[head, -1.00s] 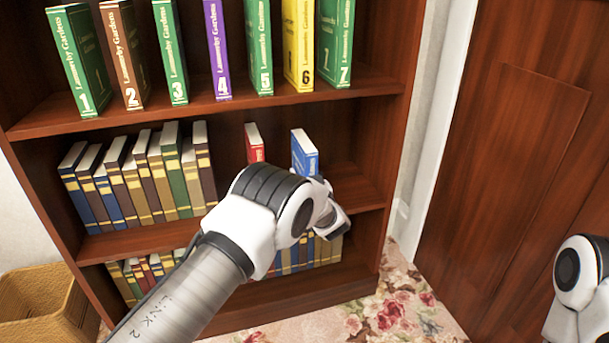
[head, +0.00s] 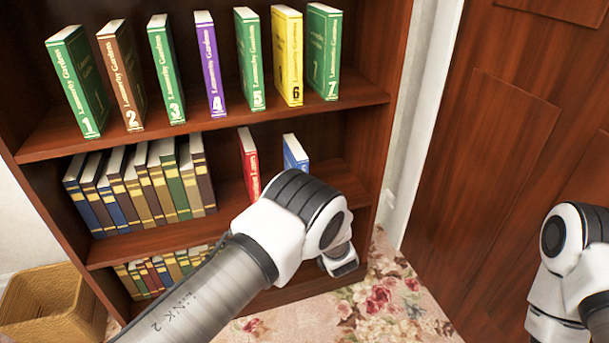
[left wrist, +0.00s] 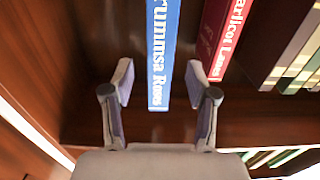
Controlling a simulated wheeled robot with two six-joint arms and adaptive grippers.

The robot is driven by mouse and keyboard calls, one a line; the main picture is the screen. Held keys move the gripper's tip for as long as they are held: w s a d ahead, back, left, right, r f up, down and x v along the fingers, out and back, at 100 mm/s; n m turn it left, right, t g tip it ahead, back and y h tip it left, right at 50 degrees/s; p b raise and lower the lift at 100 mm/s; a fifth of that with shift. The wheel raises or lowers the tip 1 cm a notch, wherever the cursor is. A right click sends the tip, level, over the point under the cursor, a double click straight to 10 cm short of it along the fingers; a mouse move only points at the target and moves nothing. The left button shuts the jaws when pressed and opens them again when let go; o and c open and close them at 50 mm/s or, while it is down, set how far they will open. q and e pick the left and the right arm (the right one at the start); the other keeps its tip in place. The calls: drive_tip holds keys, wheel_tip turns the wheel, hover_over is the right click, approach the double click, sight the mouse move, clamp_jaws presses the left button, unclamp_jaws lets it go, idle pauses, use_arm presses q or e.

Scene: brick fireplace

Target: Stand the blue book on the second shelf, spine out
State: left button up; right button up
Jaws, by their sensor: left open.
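The blue book (head: 294,152) stands upright on the second shelf (head: 232,187), right of a red book (head: 249,163). Its spine faces out, and in the left wrist view the blue spine (left wrist: 163,50) shows white lettering. My left gripper (left wrist: 161,85) is open, with one finger on each side of the lower end of the blue spine. In the head view my left arm hides the gripper's fingers and the book's lower part. Of my right arm only links show at the right edge; its gripper is out of view.
Numbered volumes stand on the top shelf (head: 365,98). A row of older books (head: 140,185) fills the left of the second shelf, with a gap before the red book. A wicker basket (head: 50,312) stands at lower left. A wooden door (head: 480,150) is at right.

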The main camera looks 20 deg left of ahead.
use_arm(q)
drive_tip(key=shift+s+d+p, duration=0.35)
drive_tip(key=shift+s+p, duration=0.2)
drive_tip(key=shift+p, duration=0.25)
use_arm(e)
wheel_tip(320, 180, up, 3)
drive_tip(key=shift+r, duration=0.1)
use_arm(q)
drive_tip(key=s+a+f+m+g+h, duration=0.3)
drive_tip(key=s+a+f+g, duration=0.15)
drive_tip(key=s+f, duration=0.5)
drive_tip(key=s+a+f+m+g+h, duration=0.35)
drive_tip(key=s+a+f, duration=0.3)
drive_tip(key=s, duration=0.55)
drive_tip(key=s+d+g+h, duration=0.1)
drive_tip(key=s+g+h, duration=0.1)
drive_tip(key=s, duration=1)
drive_tip(key=s+d+g+h, duration=0.1)
drive_tip(key=s+g, duration=0.4)
drive_tip(key=s, duration=0.7)
drive_tip(key=shift+s+d+r+h, duration=0.2)
drive_tip(key=shift+s+d+h, duration=0.1)
drive_tip(key=shift+d+h, duration=0.1)
